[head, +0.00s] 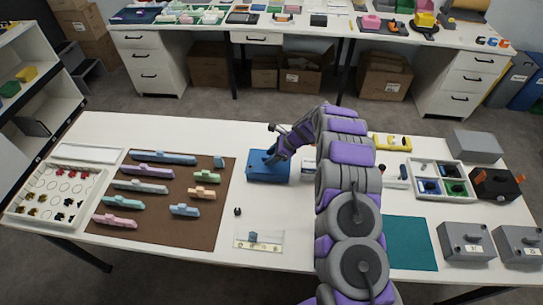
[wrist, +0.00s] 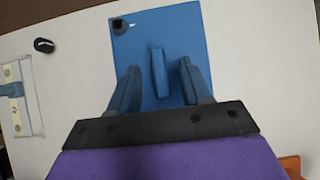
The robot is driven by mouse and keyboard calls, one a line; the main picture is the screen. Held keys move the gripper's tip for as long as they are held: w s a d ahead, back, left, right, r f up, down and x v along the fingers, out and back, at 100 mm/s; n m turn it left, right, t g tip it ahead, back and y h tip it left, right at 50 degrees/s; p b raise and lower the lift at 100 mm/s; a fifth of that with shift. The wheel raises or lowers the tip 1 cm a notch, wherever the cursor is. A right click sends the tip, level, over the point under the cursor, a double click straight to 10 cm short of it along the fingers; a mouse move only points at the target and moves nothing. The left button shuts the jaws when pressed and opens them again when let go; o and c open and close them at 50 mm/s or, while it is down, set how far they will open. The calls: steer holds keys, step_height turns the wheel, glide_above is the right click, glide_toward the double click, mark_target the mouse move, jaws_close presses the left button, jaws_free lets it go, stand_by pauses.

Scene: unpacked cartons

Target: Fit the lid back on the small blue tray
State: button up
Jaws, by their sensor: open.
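A small blue box-like tray (head: 262,178) stands on the white table, left of my arm in the head view. In the wrist view its flat blue top (wrist: 185,38) carries a raised blue handle (wrist: 157,72), and a small black knob (wrist: 122,27) sits at one corner. My gripper (head: 271,158) is over this top. In the wrist view my gripper (wrist: 160,68) is open, with one finger on each side of the handle and visible gaps between. I cannot tell whether the top is fully seated, as the gripper and arm hide part of it.
A brown mat (head: 150,218) with several coloured handled blocks lies to the left. A small black knob (head: 237,211) and a pale plate (head: 259,240) lie in front. A compartment tray (head: 441,162) and grey boxes (head: 466,243) stand to the right.

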steer(key=shift+r, duration=0.1)
steer(key=p+v, duration=0.2)
steer(key=v, duration=1.5)
steer(key=shift+p, duration=0.35)
steer(key=shift+w, duration=0.1)
